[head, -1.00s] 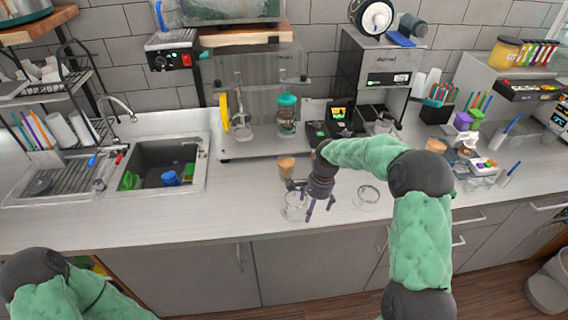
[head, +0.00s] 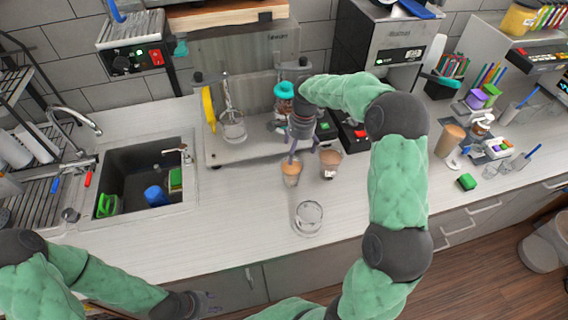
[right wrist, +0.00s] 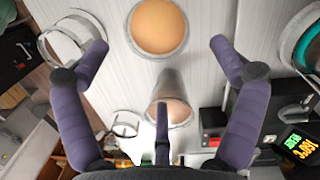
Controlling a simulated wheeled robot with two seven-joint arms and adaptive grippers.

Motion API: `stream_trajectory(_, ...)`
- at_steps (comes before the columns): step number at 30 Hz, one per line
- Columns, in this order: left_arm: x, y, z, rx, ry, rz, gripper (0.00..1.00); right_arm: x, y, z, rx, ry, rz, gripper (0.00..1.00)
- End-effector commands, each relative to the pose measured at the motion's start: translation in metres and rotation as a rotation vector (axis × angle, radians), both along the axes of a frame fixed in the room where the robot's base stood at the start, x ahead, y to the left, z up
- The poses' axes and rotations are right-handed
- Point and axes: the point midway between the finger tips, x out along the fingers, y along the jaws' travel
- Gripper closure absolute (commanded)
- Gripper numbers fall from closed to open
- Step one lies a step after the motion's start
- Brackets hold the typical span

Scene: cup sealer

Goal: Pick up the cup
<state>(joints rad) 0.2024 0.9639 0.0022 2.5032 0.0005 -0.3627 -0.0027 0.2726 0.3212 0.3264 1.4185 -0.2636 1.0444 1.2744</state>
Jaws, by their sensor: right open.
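A clear cup with an orange-brown top (head: 291,170) stands on the counter below my right gripper (head: 302,155). It also shows in the right wrist view (right wrist: 158,27), just ahead of the fingertips. A second cup with brownish contents (head: 330,163) stands to its right. A tall see-through cup shows between the fingers in the right wrist view (right wrist: 170,102). My right gripper is open, with its fingers pointing down and apart, and holds nothing. My left gripper (head: 195,303) is low at the front edge; its jaws are not clear.
An empty glass (head: 307,217) stands in front. The sealer stand (head: 225,152) with a yellow handle is behind, a dark device with a lit screen beside it. A sink (head: 140,180) lies left. The counter between sink and glass is clear.

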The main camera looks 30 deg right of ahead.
Motion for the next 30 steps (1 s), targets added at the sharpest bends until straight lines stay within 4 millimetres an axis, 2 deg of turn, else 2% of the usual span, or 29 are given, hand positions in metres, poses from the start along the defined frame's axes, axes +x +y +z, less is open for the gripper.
stream_trajectory(9,-0.001,0.0,-0.001,0.0,0.001,0.0,0.6,-0.002,0.006,-0.044,0.0,0.004,0.0,0.06)
stream_trajectory(17,0.0,0.0,-0.001,0.0,0.0,0.0,0.6,-0.002,0.011,-0.061,0.001,0.005,0.002,0.06)
stream_trajectory(24,0.0,0.0,0.0,0.0,0.0,0.0,0.6,0.0,0.021,-0.092,0.001,0.004,0.0,0.06)
stream_trajectory(30,0.0,0.0,0.0,0.0,0.0,0.0,0.6,0.0,0.022,-0.104,0.001,0.002,0.001,0.06)
